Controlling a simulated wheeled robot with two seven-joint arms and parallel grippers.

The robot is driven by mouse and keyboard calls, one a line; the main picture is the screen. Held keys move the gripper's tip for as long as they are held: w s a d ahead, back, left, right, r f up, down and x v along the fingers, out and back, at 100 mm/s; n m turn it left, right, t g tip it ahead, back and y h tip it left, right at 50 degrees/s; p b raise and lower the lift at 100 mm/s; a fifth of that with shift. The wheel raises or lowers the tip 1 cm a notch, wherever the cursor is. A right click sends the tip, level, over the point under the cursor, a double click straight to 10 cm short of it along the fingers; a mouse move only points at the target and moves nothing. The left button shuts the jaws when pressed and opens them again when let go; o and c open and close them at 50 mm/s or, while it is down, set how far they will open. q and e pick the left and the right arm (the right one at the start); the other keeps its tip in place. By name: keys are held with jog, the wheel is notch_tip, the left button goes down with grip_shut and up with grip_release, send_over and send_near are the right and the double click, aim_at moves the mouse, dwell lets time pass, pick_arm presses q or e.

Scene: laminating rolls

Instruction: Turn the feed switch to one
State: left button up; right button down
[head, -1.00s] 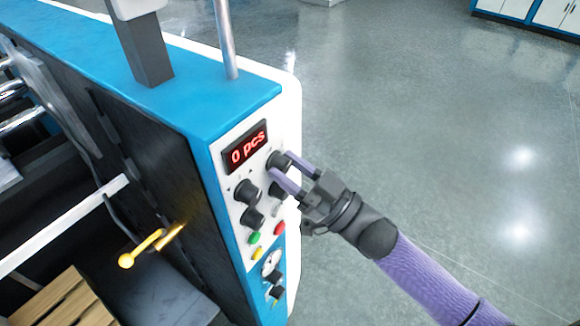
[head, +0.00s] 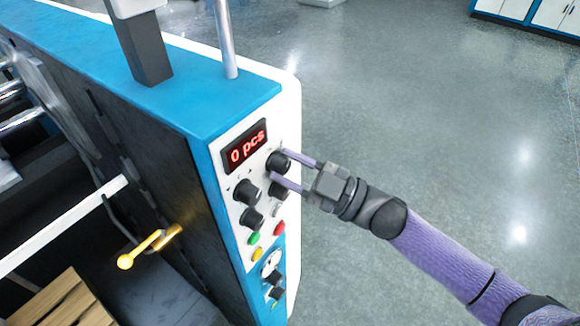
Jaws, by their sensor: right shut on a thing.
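The control panel (head: 236,213) on the end of the blue machine carries several black knobs. Their labels are too small to read, so I cannot tell which is the feed switch. My right gripper (head: 280,165) reaches in from the right, with its two purple fingers on either side of the upper right knob (head: 277,161), below the display's right end. It is shut on this knob, one finger above and one below. The knob's pointer position cannot be made out. Two knobs stand to the left, the upper left knob (head: 246,191) and the lower left knob (head: 252,218). My left gripper is not in view.
The red display (head: 246,148) reads "0 pcs". Below the knobs are a green button (head: 254,238), a red button (head: 280,228) and a yellow button (head: 257,254). A yellow handle (head: 146,247) sticks out at the left. The floor to the right is clear.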

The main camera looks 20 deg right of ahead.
jog(key=n+g, duration=0.1)
jog(key=n, duration=0.2)
jog(key=n+g, duration=0.2)
jog(key=n, duration=0.2)
jog(key=shift+r+p, duration=0.1)
jog(key=shift+p, duration=0.3)
jog(key=shift+n, duration=0.3)
jog(key=shift+c, duration=1.4)
grip_release()
jog(key=shift+d, duration=0.1)
jog(key=shift+s+d, duration=0.1)
jog(key=shift+d, duration=0.1)
jog(key=b+v, duration=0.3)
jog(key=v, duration=0.6)
